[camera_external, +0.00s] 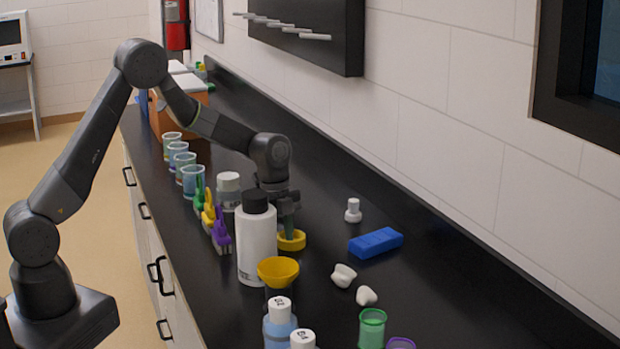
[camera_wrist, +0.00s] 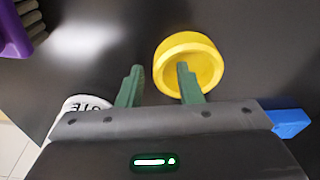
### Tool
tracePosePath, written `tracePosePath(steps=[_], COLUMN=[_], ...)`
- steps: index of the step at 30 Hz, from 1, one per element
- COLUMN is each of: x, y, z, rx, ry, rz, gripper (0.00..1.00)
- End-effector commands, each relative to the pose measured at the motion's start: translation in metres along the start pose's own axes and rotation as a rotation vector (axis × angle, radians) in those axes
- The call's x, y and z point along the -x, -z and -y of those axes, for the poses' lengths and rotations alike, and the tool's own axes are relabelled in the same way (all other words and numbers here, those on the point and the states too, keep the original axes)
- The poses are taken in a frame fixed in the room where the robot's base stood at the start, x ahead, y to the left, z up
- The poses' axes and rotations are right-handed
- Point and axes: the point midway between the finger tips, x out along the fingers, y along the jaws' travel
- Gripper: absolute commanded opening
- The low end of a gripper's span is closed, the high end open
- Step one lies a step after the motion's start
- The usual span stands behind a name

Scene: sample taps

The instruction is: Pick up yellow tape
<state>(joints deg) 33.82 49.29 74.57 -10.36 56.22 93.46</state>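The yellow tape (camera_external: 293,243) is a ring lying flat on the black counter, partly hidden by the white bottle in the external view. In the wrist view the yellow tape (camera_wrist: 205,48) is just ahead of my gripper (camera_wrist: 160,78), whose green fingers are apart. The right finger overlaps the tape's hollow; the left finger is outside the ring, with the tape's left wall between them. In the external view my gripper (camera_external: 287,215) points down at the tape. I cannot tell whether a finger touches it.
A white bottle with a black cap (camera_external: 257,240) stands close in front of my gripper. A yellow funnel (camera_external: 278,270), purple brush (camera_external: 221,235) and white-capped jar (camera_external: 228,185) are near. A blue block (camera_external: 376,243) lies to the right. The counter towards the wall is mostly clear.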

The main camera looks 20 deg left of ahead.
Motion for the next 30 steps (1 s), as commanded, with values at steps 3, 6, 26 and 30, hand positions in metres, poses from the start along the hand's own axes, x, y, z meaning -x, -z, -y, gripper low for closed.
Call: tracePosePath(steps=[3,6,26,30], x=[0.0,0.0,0.059,0.083], y=[0.0,0.0,0.009,0.012], z=[0.0,0.0,0.001,0.001], rx=[0.0,0.0,-0.001,0.0], ry=[0.0,0.0,0.006,0.004], rz=[0.0,0.0,0.0,0.0], gripper=[0.1,0.0,0.0,0.0])
